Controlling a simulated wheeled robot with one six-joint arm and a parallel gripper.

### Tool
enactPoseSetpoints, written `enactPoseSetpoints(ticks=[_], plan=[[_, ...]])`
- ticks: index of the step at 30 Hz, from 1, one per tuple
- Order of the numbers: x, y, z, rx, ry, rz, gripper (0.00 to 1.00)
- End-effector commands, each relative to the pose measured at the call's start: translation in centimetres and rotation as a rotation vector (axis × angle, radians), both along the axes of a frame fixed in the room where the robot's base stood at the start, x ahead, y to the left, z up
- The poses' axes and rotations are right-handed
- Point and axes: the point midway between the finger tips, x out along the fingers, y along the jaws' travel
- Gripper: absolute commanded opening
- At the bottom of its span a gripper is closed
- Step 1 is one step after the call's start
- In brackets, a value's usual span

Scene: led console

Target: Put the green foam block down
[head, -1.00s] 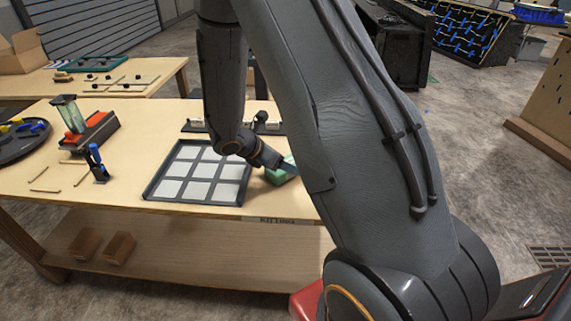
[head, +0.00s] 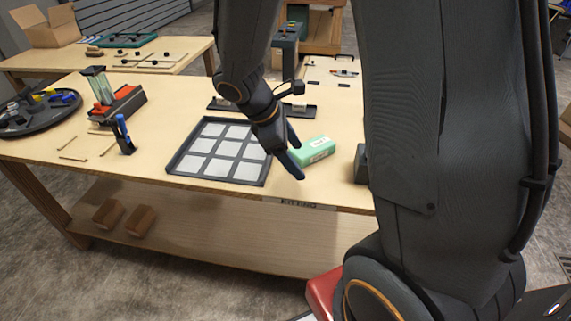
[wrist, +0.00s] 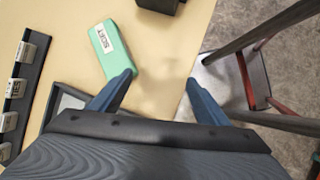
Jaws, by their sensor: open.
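The green foam block (head: 312,151) lies flat on the wooden table, just right of the panel tray.
A dark tray with several pale squares (head: 184,164) lies left of the block. A dark object (head: 361,163) stands to its right, partly behind my arm. A rail with small labelled blocks (wrist: 22,85) lies farther left in the wrist view. The table's front edge is near.

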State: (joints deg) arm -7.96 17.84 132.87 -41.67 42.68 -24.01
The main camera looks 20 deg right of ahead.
Motion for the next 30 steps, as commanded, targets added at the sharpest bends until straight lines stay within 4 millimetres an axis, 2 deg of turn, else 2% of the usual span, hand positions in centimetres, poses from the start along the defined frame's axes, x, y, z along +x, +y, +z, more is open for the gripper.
enactPoseSetpoints(ticks=[1,4,9,12,17,27,28,30], plan=[[-1.7,0.6,0.2,0.077,-0.057,-0.15,0.69],[-4.2,2.6,0.3,0.225,-0.171,-0.466,0.69],[-6.0,4.8,1.1,0.396,-0.319,-0.895,0.69],[-6.3,5.4,1.4,0.45,-0.367,-1.041,0.69],[-6.4,5.9,1.6,0.476,-0.391,-1.122,0.69],[-6.4,5.9,1.5,0.475,-0.39,-1.117,0.69],[-6.4,5.9,1.5,0.475,-0.39,-1.117,0.73],[-6.4,5.9,1.5,0.475,-0.389,-1.116,0.73]])
